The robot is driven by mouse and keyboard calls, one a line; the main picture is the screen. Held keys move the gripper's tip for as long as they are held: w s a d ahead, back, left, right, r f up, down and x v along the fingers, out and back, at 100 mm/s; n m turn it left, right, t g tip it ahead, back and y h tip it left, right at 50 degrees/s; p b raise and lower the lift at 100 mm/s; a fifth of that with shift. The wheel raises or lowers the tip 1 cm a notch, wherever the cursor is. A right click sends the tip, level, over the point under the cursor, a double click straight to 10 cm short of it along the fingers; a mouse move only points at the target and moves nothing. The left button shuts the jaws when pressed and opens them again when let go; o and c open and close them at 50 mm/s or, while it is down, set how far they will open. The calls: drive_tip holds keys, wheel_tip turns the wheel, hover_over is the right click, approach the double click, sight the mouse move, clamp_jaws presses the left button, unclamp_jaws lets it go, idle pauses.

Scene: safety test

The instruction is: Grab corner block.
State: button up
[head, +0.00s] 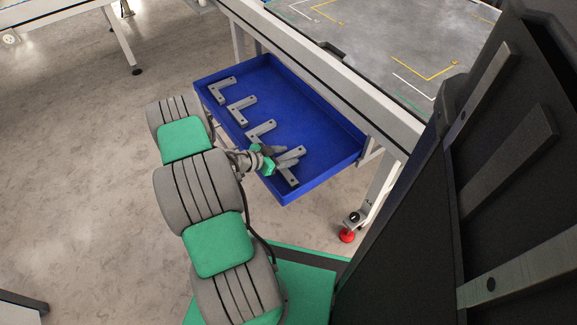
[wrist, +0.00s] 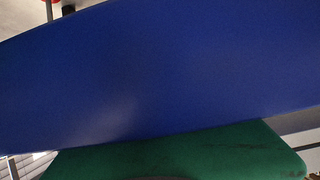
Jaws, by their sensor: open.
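Several grey L-shaped corner blocks lie in a row in a blue tray (head: 335,150). The far block (head: 222,88) is at the tray's upper left, then a second block (head: 241,105) and a third block (head: 261,130). The nearest block (head: 290,177) lies near the tray's front end, partly hidden by my gripper (head: 284,154). My gripper is open, over the near part of the tray beside the nearest block. Whether it touches that block cannot be told. In the wrist view a blue surface (wrist: 160,75) fills most of the picture; no block shows there.
The tray hangs beside a grey-topped table (head: 400,40) with yellow and white corner markings. The tray's right part is bare. Open floor (head: 80,200) lies to the left.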

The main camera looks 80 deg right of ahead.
drive_tip(key=shift+c, duration=0.4)
clamp_jaws()
idle(0.9)
